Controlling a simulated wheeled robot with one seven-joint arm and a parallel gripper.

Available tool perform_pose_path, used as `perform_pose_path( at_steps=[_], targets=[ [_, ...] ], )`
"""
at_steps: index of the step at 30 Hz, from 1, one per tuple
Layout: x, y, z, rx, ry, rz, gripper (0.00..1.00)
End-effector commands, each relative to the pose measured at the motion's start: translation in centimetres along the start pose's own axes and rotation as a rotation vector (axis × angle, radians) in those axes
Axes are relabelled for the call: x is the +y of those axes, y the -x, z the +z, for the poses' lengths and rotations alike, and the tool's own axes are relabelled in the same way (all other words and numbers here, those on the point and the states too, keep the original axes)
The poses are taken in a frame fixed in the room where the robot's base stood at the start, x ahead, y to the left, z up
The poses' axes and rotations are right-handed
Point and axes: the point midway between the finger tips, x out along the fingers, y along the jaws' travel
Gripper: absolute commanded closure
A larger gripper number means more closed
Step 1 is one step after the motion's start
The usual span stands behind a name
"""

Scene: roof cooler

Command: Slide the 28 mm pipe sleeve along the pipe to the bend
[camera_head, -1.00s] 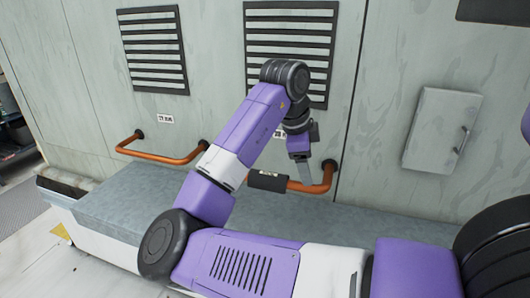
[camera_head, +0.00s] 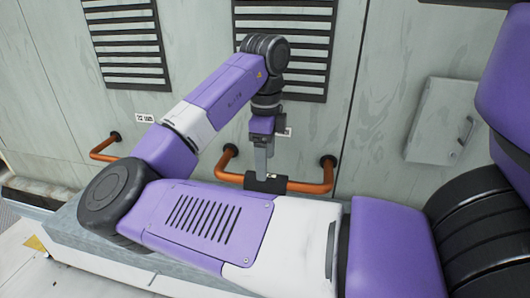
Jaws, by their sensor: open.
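A black pipe sleeve (camera_head: 270,184) sits around the level run of the right-hand orange pipe (camera_head: 306,187), between its two bends. The right bend (camera_head: 326,184) is in plain view, and bare pipe shows between it and the sleeve. The left bend (camera_head: 226,174) is closer to my arm's purple link, and a short stretch of pipe shows there too. My gripper (camera_head: 264,170) points down at the sleeve, open, its fingertips at the sleeve's upper side. I cannot tell whether the fingers straddle or touch it.
A second orange pipe (camera_head: 103,152) is at the left, partly behind my arm. The grey wall has slatted vents (camera_head: 122,45) and a closed panel box (camera_head: 440,120) at the right. A grey ledge (camera_head: 75,225) runs below the pipes, mostly hidden by my arm.

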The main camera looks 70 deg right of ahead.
Motion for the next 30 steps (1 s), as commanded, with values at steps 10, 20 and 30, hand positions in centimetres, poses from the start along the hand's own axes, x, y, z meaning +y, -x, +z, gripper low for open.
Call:
perform_pose_path(
  at_steps=[10, 20, 30],
  targets=[
    [0.0, -4.8, 0.0, 0.002, 0.0, 0.0, 0.26],
    [0.0, -6.1, 0.0, 0.001, 0.001, -0.001, 0.26],
    [0.0, -6.0, 0.0, 0.001, 0.001, -0.001, 0.64]
  ],
)
